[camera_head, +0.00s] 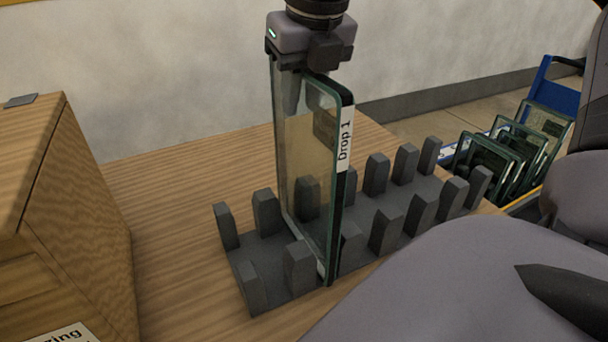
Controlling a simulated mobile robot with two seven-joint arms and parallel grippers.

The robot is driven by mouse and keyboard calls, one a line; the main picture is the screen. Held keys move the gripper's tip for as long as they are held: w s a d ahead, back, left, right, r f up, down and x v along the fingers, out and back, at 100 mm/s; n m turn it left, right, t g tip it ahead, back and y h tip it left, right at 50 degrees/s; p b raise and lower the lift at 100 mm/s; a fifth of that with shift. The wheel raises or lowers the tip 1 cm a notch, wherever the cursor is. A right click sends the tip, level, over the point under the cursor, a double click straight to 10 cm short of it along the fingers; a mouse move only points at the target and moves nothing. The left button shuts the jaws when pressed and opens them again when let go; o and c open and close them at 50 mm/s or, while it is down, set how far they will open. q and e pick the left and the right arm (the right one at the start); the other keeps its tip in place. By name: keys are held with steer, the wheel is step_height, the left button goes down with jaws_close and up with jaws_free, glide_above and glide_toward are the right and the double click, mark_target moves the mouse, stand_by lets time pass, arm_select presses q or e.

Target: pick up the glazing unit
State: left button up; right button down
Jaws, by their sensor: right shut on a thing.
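The glazing unit (308,146) is a tall glass pane with a dark edge and a white label reading "Drop 1". It stands upright between the posts of a dark grey slotted rack (287,285) on the wooden table. My right gripper (312,62) is above it and shut on its top edge. The pane's lower edge is partly behind the rack's posts, and I cannot tell whether it touches the rack base. My left gripper is not in view.
A wooden cabinet (78,195) stands at the left on the table. Several more glass panes (516,150) stand in a blue-framed carrier (557,86) at the right. The rack's right-hand slots are empty. A pale wall (180,70) is behind.

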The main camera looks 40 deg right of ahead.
stand_by(0.4)
steer(key=shift+w+r, duration=0.1)
steer(key=shift+r, duration=0.05)
step_height(320, 180, up, 20)
steer(key=p, duration=0.3)
steer(key=shift+r+p, duration=0.2)
steer(key=shift+p, duration=0.1)
stand_by(0.8)
